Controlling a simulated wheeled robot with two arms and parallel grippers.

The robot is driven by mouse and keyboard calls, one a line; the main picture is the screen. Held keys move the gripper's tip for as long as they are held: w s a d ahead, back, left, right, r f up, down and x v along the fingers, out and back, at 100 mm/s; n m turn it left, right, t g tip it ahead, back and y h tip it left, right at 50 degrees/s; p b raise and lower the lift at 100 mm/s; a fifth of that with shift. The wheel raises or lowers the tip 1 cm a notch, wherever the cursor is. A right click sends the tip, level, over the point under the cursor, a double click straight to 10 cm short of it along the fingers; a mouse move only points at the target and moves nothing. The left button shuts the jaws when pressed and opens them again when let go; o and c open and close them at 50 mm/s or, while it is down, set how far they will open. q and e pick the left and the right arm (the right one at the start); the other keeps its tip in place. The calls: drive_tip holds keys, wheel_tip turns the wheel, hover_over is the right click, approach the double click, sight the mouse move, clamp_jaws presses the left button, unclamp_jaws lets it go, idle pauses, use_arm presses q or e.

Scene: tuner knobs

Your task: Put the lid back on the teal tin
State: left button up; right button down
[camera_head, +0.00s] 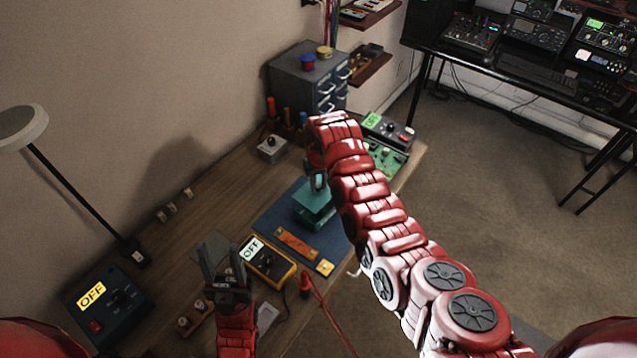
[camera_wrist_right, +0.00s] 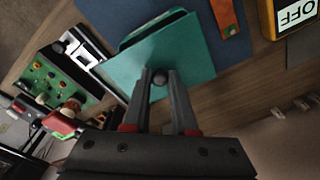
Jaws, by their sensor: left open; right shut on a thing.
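The teal tin (camera_head: 317,218) stands on the blue mat in the head view, below my right gripper. Its teal lid (camera_head: 313,199) is above it, and in the right wrist view the lid (camera_wrist_right: 185,52) largely covers the tin (camera_wrist_right: 150,27) and looks turned relative to it. My right gripper (camera_wrist_right: 160,80) is shut on the lid's dark round knob (camera_wrist_right: 158,79). I cannot tell whether the lid touches the tin. My left gripper (camera_head: 222,266) is open and empty, left of the yellow multimeter.
The blue mat (camera_head: 277,214) also holds an orange strip (camera_head: 297,244). A yellow multimeter (camera_head: 267,262) lies in front of it. A green circuit board (camera_head: 388,158) and a grey drawer cabinet (camera_head: 298,78) stand behind. A dark OFF box (camera_head: 108,302) is at left.

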sight(319, 193)
drive_tip(key=shift+s+f+b, duration=0.15)
drive_tip(key=shift+f+b, duration=0.3)
drive_tip(key=shift+f, duration=0.3)
wheel_tip(319, 193, down, 3)
drive_tip(key=shift+f+b, duration=0.1)
drive_tip(key=shift+b, duration=0.9)
drive_tip(key=shift+f, duration=0.2)
drive_tip(key=shift+b, duration=0.6)
drive_tip(key=shift+f+b, duration=0.3)
drive_tip(key=c, duration=0.6)
unclamp_jaws()
drive_tip(key=shift+c, duration=0.2)
